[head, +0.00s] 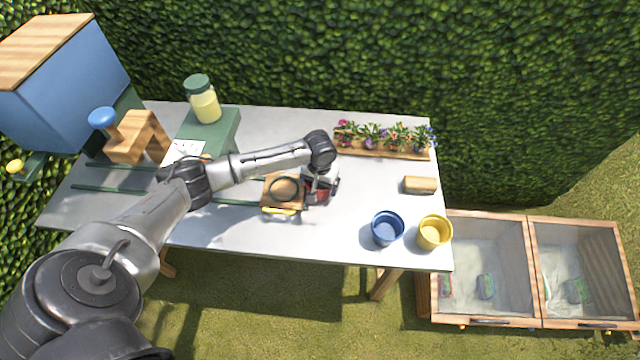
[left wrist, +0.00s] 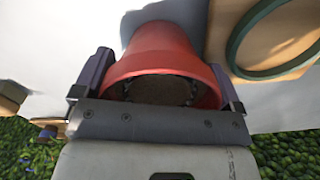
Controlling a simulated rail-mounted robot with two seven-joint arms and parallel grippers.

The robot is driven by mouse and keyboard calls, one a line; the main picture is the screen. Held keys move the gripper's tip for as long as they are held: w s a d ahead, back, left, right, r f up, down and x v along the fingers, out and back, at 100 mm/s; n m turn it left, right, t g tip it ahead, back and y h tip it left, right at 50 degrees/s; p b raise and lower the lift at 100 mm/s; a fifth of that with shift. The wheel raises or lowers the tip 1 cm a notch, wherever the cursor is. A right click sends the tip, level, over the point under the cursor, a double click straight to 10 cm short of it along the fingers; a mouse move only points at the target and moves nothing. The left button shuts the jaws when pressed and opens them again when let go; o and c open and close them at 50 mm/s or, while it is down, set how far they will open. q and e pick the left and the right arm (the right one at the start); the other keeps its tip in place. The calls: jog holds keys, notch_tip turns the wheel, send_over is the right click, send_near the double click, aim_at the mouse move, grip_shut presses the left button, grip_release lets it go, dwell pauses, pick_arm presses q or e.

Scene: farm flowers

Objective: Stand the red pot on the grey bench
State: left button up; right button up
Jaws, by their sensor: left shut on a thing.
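The red pot (head: 317,194) is at the middle of the grey bench (head: 310,232), mostly hidden under my left gripper (head: 321,184) in the head view. In the left wrist view the red pot (left wrist: 160,52) fills the space between the two fingers of my left gripper (left wrist: 160,85). The fingers are shut on its sides, and its wide rim faces the camera. Its inside looks dark. I cannot tell whether its base touches the bench. My right gripper is not in view.
A wooden block with a dark ring (head: 270,198) is just left of the pot. A blue pot (head: 387,230) and a yellow pot (head: 434,233) stand at the front right. A flower planter (head: 385,150) is at the back. Bare bench lies right of the gripper.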

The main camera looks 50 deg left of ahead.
aim_at(320, 188)
pick_arm(q)
jog(key=o, duration=0.8)
jog(key=shift+f, duration=0.1)
notch_tip(320, 188, up, 12)
jog(key=shift+r+p, duration=0.15)
jog(key=shift+p, duration=1)
